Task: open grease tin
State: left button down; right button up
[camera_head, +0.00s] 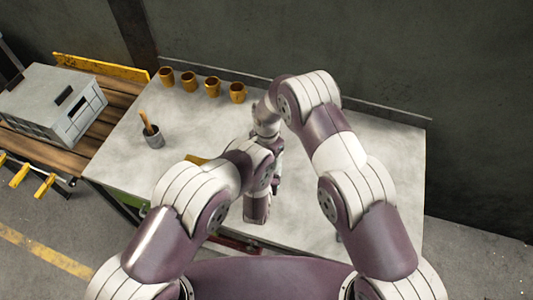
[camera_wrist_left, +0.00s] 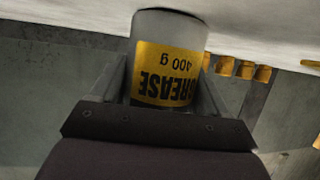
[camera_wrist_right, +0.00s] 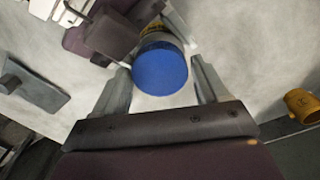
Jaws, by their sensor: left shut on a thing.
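The grease tin (camera_wrist_left: 168,70) is a pale cylinder with a yellow label reading GREASE 400 g, upside down in the left wrist view. My left gripper (camera_wrist_left: 165,85) is shut on its sides. In the right wrist view the tin's round blue lid (camera_wrist_right: 160,70) faces the camera. My right gripper (camera_wrist_right: 161,85) is open, with one finger on each side of the lid and gaps showing between fingers and lid. In the head view my arms hide the tin and the fingertips.
The grey table (camera_head: 330,235) carries several yellow cups (camera_head: 213,86) along its back edge and a grey pot (camera_head: 154,138) with a wooden handle. A grey flat tool (camera_wrist_right: 35,88) lies on the table. A grey box (camera_head: 50,105) stands on a wooden bench at left. The table's right side is clear.

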jog(key=c, duration=0.7)
jog(key=n, duration=1.3)
jog(key=shift+n, duration=0.4)
jog(key=o, duration=1.2)
jog(key=shift+c, duration=0.2)
